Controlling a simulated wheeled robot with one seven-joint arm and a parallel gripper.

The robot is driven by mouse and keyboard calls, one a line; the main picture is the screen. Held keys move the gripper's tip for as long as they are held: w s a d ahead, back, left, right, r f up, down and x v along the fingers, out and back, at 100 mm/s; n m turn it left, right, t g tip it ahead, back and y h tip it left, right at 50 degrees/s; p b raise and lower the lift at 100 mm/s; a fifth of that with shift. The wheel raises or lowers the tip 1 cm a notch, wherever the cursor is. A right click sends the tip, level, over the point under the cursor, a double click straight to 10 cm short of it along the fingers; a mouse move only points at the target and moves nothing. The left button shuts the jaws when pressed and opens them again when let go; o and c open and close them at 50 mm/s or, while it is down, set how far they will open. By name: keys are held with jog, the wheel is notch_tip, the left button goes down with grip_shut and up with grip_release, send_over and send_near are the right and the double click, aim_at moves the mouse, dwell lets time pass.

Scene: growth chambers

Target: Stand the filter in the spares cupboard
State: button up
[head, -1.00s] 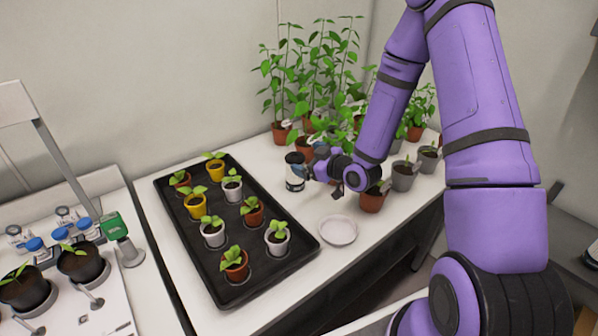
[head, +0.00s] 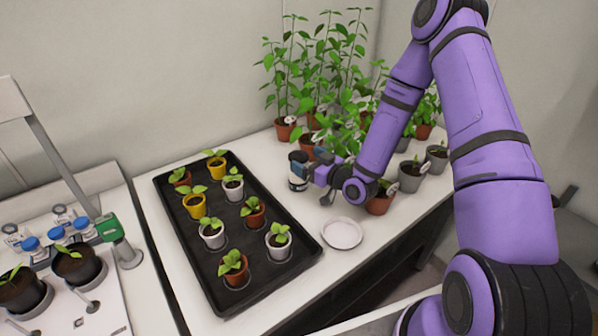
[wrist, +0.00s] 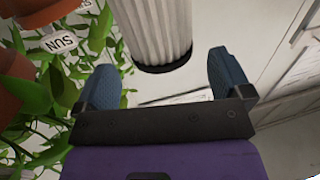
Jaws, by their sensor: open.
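The filter is a white pleated cylinder with a dark end cap, standing on the white bench. In the head view the filter (head: 297,184) is right of the seedling tray, and my gripper (head: 311,170) is close at its right side. In the wrist view the filter (wrist: 155,32) reaches down from the top edge, its dark cap lying toward the gap between my blue fingertips. My gripper (wrist: 163,76) is open, with one finger on each side of that gap. I cannot tell whether a finger touches the filter. The spares cupboard is not recognisable in either view.
A black tray (head: 214,262) of seedling pots lies left of the filter. A white saucer (head: 342,233) is in front of my gripper. Tall potted plants (head: 320,75) crowd behind, and grey pots (head: 411,178) stand to the right. A second bench with equipment is at far left.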

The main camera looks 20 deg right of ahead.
aim_at(299, 155)
jog(key=shift+x, duration=1.75)
jog(key=shift+s+a, duration=0.1)
jog(key=shift+a, duration=0.05)
jog(key=c, duration=1.5)
jog(key=shift+o, duration=0.2)
jog(key=shift+r, duration=0.1)
